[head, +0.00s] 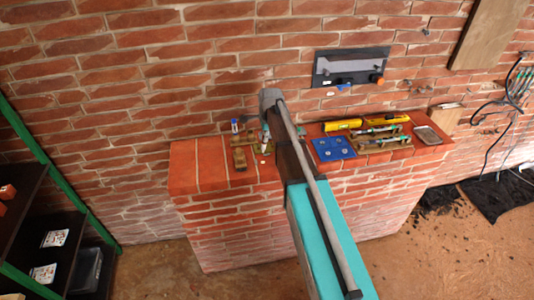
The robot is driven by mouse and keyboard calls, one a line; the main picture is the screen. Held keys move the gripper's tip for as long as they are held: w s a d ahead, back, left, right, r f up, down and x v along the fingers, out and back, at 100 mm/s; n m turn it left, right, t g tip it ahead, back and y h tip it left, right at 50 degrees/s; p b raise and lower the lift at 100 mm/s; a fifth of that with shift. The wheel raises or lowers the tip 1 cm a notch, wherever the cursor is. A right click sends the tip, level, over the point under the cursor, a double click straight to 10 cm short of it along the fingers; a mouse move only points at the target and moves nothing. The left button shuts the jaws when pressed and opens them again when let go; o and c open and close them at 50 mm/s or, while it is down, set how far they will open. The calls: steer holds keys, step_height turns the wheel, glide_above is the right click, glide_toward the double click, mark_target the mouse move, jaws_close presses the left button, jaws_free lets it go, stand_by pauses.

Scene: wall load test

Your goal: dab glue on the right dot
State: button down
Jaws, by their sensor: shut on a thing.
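My arm crosses the middle of the head view, and its far end is over the brick ledge (211,168). My gripper (266,122) is mostly hidden by the arm; it seems shut on a slim white and teal bottle (265,134), whose lower end is close above the ledge. A small white round spot (263,161) is on the ledge just below. A blue plate (333,148) with several pale round marks lies right of my arm. I cannot tell which mark is the right dot, or whether the bottle touches anything.
A small blue and white bottle (235,126) and a wooden block (240,159) are left of the arm. A yellow tool (342,125), a wooden rack (380,141) and a metal tray (428,136) are at right. A dark panel (351,66) is on the wall. The ledge's left end is clear.

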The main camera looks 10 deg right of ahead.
steer(key=shift+r+p, duration=1.15)
steer(key=shift+a, duration=0.1)
